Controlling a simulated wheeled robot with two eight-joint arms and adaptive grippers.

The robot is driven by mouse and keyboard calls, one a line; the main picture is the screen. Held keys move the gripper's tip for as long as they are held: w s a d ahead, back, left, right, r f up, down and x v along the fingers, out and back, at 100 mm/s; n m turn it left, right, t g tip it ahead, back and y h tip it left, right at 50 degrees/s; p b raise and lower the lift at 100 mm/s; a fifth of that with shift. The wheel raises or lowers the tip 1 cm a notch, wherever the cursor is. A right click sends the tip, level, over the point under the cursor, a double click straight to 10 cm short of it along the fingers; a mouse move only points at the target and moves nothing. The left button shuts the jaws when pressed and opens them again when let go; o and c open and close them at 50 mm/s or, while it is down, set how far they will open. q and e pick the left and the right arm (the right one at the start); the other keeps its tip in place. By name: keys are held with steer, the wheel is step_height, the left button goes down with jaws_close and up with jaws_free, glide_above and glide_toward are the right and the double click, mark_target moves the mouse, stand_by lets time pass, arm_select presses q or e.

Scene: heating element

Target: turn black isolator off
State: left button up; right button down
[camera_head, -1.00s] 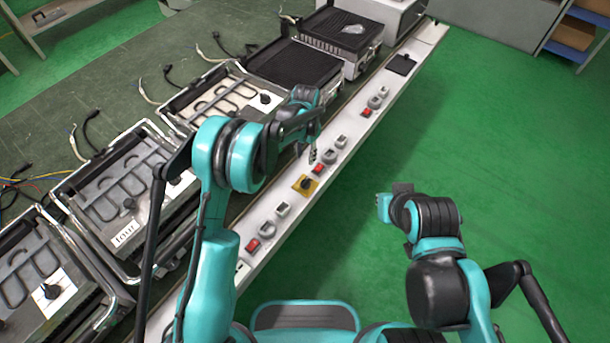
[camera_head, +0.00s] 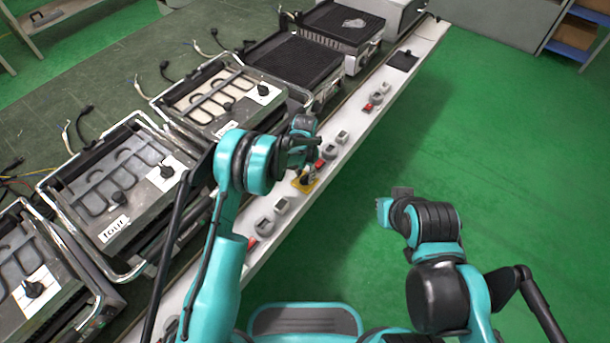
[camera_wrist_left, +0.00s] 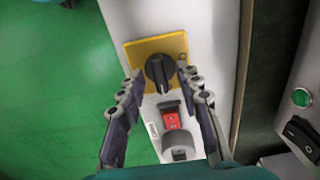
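The black isolator (camera_wrist_left: 159,69) is a round black rotary knob on a yellow square plate (camera_wrist_left: 176,44), fixed to the white panel. In the head view the yellow plate (camera_head: 303,187) is partly covered by my left gripper (camera_head: 309,176). In the left wrist view my left gripper (camera_wrist_left: 156,88) is open, with one finger on each side of the knob and a gap around it. I cannot tell how far its tips are above the panel. My right arm (camera_head: 433,225) is over the green floor at the right; its fingertips do not show clearly.
A red switch (camera_wrist_left: 171,118) and a grey socket (camera_wrist_left: 179,143) sit beside the yellow plate. More switches and sockets line the white panel strip (camera_head: 375,120). Several heating appliances (camera_head: 122,185) stand along its left side. The green floor (camera_head: 480,150) at the right is clear.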

arm_select(q)
steer(key=shift+c, duration=0.2)
jaws_close()
steer(key=shift+n, duration=0.3)
steer(key=n, duration=0.3)
steer(key=shift+b, duration=0.35)
steer(key=n, duration=0.5)
steer(key=n+b, duration=0.1)
steer(key=n, duration=0.3)
steer(key=shift+n, duration=0.3)
steer(key=n, duration=0.4)
steer(key=shift+n, duration=0.3)
